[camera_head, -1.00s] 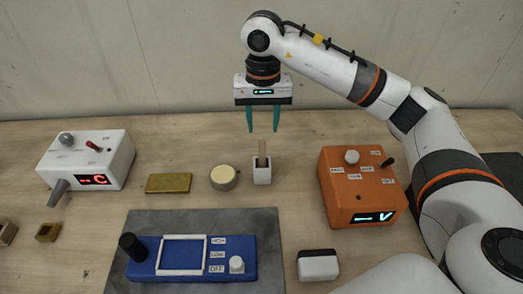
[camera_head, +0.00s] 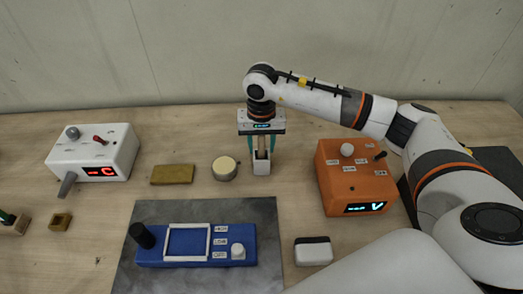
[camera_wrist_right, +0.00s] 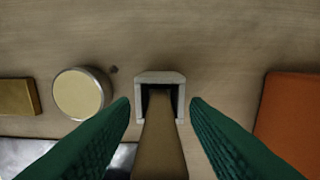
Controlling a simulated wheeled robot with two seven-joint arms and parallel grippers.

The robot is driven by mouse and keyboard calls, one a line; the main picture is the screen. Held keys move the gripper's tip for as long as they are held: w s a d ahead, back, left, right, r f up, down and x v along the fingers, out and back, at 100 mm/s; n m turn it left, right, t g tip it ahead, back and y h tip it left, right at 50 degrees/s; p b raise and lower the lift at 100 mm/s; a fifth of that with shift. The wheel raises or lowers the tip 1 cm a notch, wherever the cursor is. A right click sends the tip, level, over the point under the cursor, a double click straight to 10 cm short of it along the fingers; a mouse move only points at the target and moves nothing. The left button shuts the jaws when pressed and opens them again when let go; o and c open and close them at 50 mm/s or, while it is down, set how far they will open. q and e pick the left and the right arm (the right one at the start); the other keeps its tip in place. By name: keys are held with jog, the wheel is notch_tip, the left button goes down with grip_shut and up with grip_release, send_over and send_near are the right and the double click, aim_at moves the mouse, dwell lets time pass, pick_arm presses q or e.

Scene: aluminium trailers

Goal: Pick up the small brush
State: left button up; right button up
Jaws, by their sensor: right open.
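The small brush stands upright in a small white square holder (camera_head: 262,169); only its wooden handle (camera_head: 261,144) shows. My right gripper (camera_head: 260,155) points straight down over the holder, one finger on each side of the handle. In the right wrist view the handle (camera_wrist_right: 163,145) rises between the two green fingers (camera_wrist_right: 160,102), with a visible gap at each side. The gripper is open and does not hold it. The holder (camera_wrist_right: 160,77) shows just beyond the fingertips. The brush's lower end is hidden inside it. My left gripper cannot be made out.
A round cream-topped tin (camera_head: 224,168) and a brass block (camera_head: 172,174) lie left of the holder. An orange box (camera_head: 352,190) stands right. A blue device (camera_head: 196,246), a white box (camera_head: 92,153) and a black-and-white block (camera_head: 313,252) stand elsewhere. Something green shows at the left edge.

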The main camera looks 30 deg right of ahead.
jog(key=shift+c, duration=0.2)
grip_shut()
jog(key=shift+r, duration=0.1)
notch_tip(320, 180, up, 9)
jog(key=b, duration=0.3)
jog(key=shift+r, duration=0.5)
